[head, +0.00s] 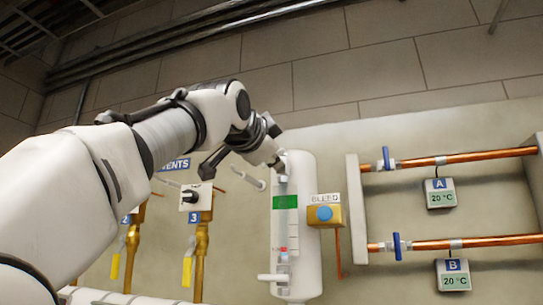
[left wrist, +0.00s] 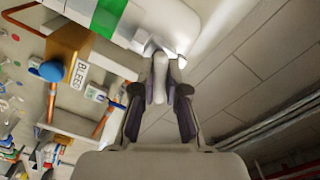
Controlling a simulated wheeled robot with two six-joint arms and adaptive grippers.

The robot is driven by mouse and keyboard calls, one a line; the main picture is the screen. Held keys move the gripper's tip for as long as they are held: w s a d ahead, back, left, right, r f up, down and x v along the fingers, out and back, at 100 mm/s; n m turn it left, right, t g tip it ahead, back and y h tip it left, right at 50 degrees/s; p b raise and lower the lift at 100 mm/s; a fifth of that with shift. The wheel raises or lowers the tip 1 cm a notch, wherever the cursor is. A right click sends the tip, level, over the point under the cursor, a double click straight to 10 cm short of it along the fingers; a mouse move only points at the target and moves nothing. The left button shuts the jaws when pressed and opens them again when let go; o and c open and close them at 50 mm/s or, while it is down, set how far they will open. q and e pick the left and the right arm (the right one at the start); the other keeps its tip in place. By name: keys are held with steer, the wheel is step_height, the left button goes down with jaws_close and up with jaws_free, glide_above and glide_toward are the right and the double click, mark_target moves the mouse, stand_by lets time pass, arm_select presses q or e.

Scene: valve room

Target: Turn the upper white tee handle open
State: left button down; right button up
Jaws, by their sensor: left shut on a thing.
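The upper white tee handle (left wrist: 159,78) sits between the two dark fingers of my left gripper (left wrist: 159,98) in the left wrist view. The fingers are shut on it. In the head view my left gripper (head: 277,162) is at the top of the white gauge column (head: 307,220) and hides most of the upper handle, so its exact angle is hard to tell. The column has a green band (head: 286,202). The lower white tee handle (head: 272,277) lies level near the column's bottom. My right gripper is in neither view.
A yellow BLEED box (head: 335,214) with a blue knob stands just right of the column. Copper pipes (head: 470,157) with blue handles are farther right. Vent valves with yellow levers (head: 187,271) are to the left. A short white bar (head: 248,178) is near the gripper.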

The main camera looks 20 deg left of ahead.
arm_select(q)
steer(key=shift+r, duration=0.25)
steer(key=shift+n+p, duration=0.35)
steer(key=shift+n, duration=0.35)
steer(key=n, duration=0.2)
steer(key=shift+n+p, duration=0.3)
steer(key=n, duration=0.3)
steer(key=shift+n, duration=0.3)
steer(key=shift+f+n, duration=0.1)
steer(key=shift+n, duration=1.8)
steer(key=shift+w, duration=0.1)
steer(key=shift+f, duration=0.1)
steer(key=c, duration=1.4)
jaws_free()
steer(key=shift+o, duration=1)
steer(key=shift+w, duration=0.2)
